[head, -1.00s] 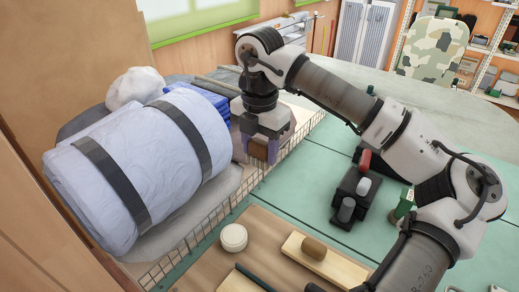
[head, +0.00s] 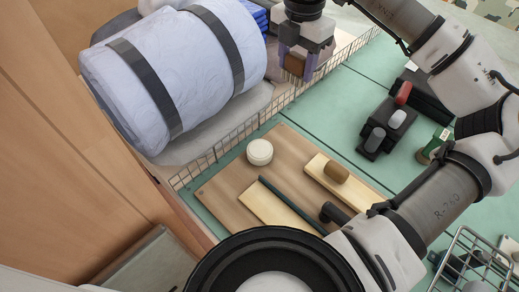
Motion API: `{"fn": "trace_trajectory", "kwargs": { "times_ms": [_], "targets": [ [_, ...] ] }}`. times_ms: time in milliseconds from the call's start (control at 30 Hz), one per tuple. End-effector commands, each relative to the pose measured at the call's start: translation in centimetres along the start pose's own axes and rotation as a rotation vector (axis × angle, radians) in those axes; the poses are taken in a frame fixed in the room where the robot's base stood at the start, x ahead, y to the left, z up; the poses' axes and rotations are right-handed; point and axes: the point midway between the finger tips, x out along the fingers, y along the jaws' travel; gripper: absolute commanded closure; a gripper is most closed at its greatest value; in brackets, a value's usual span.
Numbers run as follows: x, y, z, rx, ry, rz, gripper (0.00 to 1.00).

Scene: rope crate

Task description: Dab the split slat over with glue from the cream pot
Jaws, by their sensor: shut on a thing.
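My gripper (head: 297,68) is at the top of the head view, beside the wire crate's edge. It is shut on a small brown block-like thing (head: 294,63), largely covered by the fingers. The round cream pot (head: 259,153) stands on the brown board (head: 222,191), lower in the picture and apart from the gripper. Two pale wooden slats lie on the board: a left one (head: 262,206) beside a dark green rod (head: 291,206), and a right one (head: 352,189) bearing a brown rounded block (head: 337,172). I cannot make out a split in either slat.
The wire crate (head: 229,146) holds a large strapped pale-blue roll (head: 168,75) left of the board. A dark holder with red and grey pieces (head: 381,134) stands right on the green table (head: 322,123). A wire basket (head: 470,255) is at lower right.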

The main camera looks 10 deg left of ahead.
Motion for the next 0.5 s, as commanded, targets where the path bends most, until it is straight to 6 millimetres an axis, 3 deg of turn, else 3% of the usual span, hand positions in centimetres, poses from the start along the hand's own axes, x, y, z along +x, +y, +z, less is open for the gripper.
{"fn": "trace_trajectory", "kwargs": {
  "times_ms": [133,233,500],
  "targets": [
    [0.2,0.0,-0.1,-0.012,-0.001,-0.001,0.7],
    [1.7,0.3,-1.0,-0.088,-0.004,-0.005,0.7],
    [9.0,1.0,-6.3,-0.54,-0.007,-0.01,0.7]
  ]
}}
